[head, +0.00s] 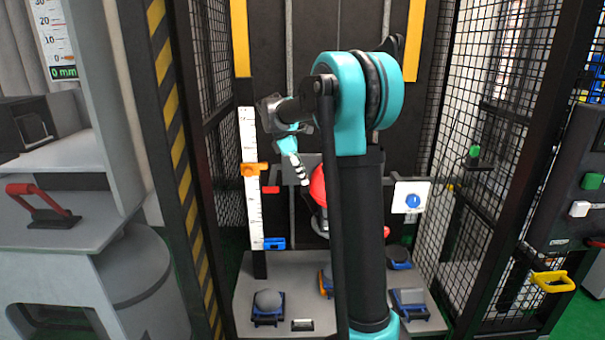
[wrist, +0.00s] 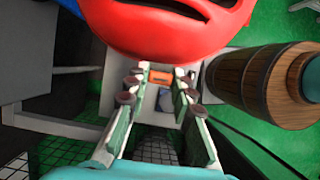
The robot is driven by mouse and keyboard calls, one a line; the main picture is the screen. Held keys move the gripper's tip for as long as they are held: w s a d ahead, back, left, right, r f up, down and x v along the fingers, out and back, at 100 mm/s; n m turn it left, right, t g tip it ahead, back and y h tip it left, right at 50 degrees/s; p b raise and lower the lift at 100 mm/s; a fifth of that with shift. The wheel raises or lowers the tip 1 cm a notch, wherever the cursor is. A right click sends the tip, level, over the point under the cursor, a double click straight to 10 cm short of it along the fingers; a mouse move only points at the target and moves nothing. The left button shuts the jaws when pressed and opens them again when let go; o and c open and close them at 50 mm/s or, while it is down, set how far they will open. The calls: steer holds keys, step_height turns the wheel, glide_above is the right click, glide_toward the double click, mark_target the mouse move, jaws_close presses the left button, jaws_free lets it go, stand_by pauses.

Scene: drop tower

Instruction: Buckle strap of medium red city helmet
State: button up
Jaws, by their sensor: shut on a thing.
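The red helmet (head: 318,187) hangs at the middle of the drop tower, partly hidden behind my arm. Its red lower edge and dark opening also fill the top of the wrist view (wrist: 160,30). My gripper (head: 302,170) is at the helmet's left side in the head view. In the wrist view my gripper (wrist: 158,84) has its fingertips just below the helmet's rim, with a gap between them. A small orange-red piece (wrist: 160,77) shows between the tips and looks like the strap buckle; I cannot tell its fastening. The strap is not clear.
A brown barrel-like cylinder (wrist: 270,85) stands close right of the fingers. A grey base plate (head: 300,265) below carries several blue-framed anvils. A white scale (head: 250,185) with an orange slider (head: 254,169) stands left. Mesh panels (head: 465,115) enclose the right side.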

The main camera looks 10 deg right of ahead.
steer(key=shift+f, duration=0.3)
stand_by(0.5)
steer(key=o, duration=0.8)
steer(key=shift+o, duration=0.2)
steer(key=v, duration=1.2)
steer(key=s+d+f+m+t+y, duration=0.1)
steer(key=s+f+m+t+y, duration=0.1)
steer(key=s+f+m, duration=0.6)
steer(key=s+d+f+m+t+y, duration=0.2)
steer(key=s+f+m, duration=0.5)
steer(key=s+f, duration=1.5)
steer(key=shift+s+d+m+t+y, duration=0.25)
steer(key=shift+s+m+t, duration=0.2)
steer(key=shift+s, duration=0.35)
